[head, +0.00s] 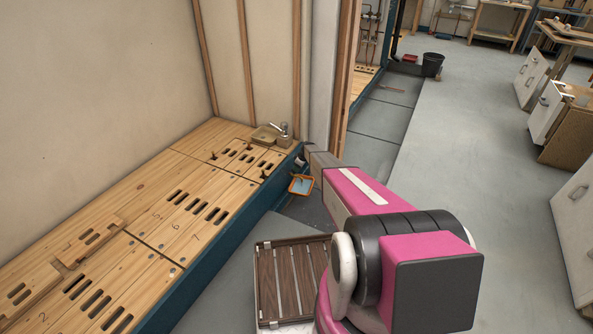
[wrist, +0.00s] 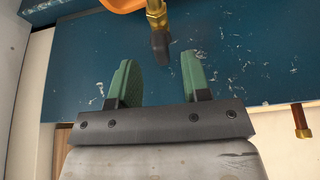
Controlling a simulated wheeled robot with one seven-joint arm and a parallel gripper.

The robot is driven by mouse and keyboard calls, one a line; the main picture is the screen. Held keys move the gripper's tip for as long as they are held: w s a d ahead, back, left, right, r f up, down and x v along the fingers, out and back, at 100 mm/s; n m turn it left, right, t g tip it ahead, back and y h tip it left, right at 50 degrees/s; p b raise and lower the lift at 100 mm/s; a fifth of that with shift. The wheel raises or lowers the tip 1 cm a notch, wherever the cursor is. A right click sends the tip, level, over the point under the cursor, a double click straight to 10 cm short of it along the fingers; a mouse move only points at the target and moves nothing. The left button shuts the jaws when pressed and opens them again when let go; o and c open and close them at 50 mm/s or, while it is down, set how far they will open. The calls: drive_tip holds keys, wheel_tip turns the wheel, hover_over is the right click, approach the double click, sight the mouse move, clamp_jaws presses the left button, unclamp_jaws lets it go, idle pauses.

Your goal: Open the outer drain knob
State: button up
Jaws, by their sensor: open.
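In the wrist view, a brass fitting (wrist: 155,12) with a dark grey knob (wrist: 160,45) hangs at the top centre, in front of a scuffed blue panel (wrist: 235,50). I take this to be the drain knob. My gripper (wrist: 157,60) has two green fingers spread apart. The knob's end lies between the fingertips in the picture, with gaps on both sides and no visible contact. The depth between them is hard to judge. In the head view, my arm reaches toward the platform's far right corner, and the gripper and knob cannot be made out.
An orange tray (head: 301,185) sits below the platform edge; an orange rim (wrist: 122,5) shows in the wrist view. A copper pipe end (wrist: 300,122) is at right. The slotted wooden platform (head: 150,205) carries a tap (head: 284,130). Grey floor (head: 450,150) is open at right.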

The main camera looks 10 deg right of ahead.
drive_tip(key=v, duration=0.8)
drive_tip(key=shift+a, duration=0.1)
drive_tip(key=s+a+r+m+g+h, duration=0.1)
drive_tip(key=s+r+m, duration=0.2)
drive_tip(key=s+r, duration=0.8)
drive_tip(key=s+a+r+m+h, duration=0.1)
drive_tip(key=s+r+m, duration=0.3)
drive_tip(key=s, duration=2.1)
drive_tip(key=s+a+r+m+g+h, duration=0.1)
drive_tip(key=s+r+m, duration=0.3)
drive_tip(key=s+r, duration=1.3)
drive_tip(key=shift+s+a+r+g+h, duration=0.35)
drive_tip(key=shift+s+a, duration=0.2)
drive_tip(key=shift+s, duration=0.4)
drive_tip(key=shift+w, duration=0.1)
